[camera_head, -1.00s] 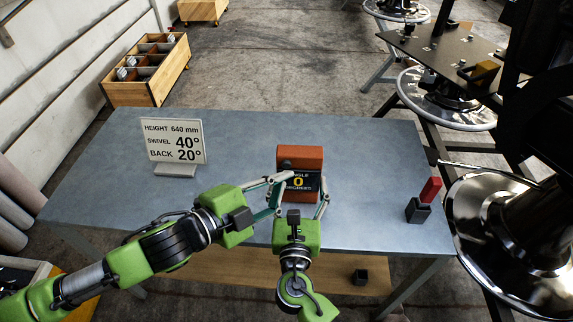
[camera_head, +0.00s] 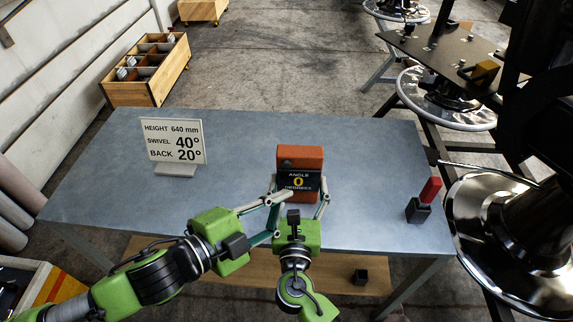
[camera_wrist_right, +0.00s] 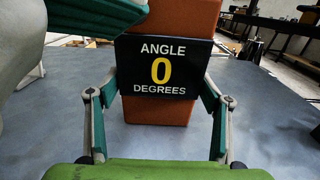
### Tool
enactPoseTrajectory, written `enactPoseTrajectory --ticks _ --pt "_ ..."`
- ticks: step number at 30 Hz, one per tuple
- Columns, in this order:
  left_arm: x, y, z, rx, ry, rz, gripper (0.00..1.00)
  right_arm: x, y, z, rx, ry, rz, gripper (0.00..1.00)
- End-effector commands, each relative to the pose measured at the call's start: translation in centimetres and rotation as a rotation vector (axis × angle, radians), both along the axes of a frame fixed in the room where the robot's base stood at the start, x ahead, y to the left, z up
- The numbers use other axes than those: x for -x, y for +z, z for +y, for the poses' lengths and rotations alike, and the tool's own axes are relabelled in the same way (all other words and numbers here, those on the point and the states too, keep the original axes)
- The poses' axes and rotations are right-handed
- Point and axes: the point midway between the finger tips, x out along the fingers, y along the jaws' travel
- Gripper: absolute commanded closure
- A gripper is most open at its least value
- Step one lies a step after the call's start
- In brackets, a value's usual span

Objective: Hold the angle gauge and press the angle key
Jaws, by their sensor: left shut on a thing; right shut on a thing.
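The angle gauge (camera_head: 313,155) is an orange-red block with a dark panel reading "ANGLE 0 DEGREES". It stands at the table's middle front, and it fills the centre of the right wrist view (camera_wrist_right: 158,110). A dark round spot (camera_head: 285,164) shows near its top left; I cannot tell if it is the angle key. My right gripper (camera_head: 298,186) is shut on the gauge, a finger at each side. My left gripper (camera_head: 284,196) is shut, its tips just left of and in front of the gauge's lower part; what is between them is hidden. Its teal finger crosses the wrist view's top left.
A sign (camera_head: 176,141) reading height 640 mm, swivel 40°, back 20° stands left on the blue-grey table (camera_head: 105,165). A black block with a red handle (camera_head: 429,190) stands near the right edge. Chair parts crowd the right. The table behind the gauge is clear.

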Motion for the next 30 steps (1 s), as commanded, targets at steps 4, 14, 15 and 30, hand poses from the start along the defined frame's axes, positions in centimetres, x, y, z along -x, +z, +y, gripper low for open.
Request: enactPoseTrajectory --ticks 4,14,15,30 --pt "-0.02 0.0 0.0 0.0 0.0 0.0 1.0 -0.02 0.1 0.01 0.0 0.0 -0.002 0.55" --pt "-0.02 0.0 -0.01 0.0 0.0 0.0 1.0 -0.02 0.1 0.01 0.0 0.0 -0.002 0.55" --pt "-0.02 0.0 -0.01 0.0 0.0 0.0 1.0 -0.02 0.1 0.01 0.0 0.0 -0.002 0.55" --pt "-0.01 0.01 -0.02 0.0 0.0 0.0 1.0 -0.02 0.1 0.01 0.0 0.0 -0.002 0.1"
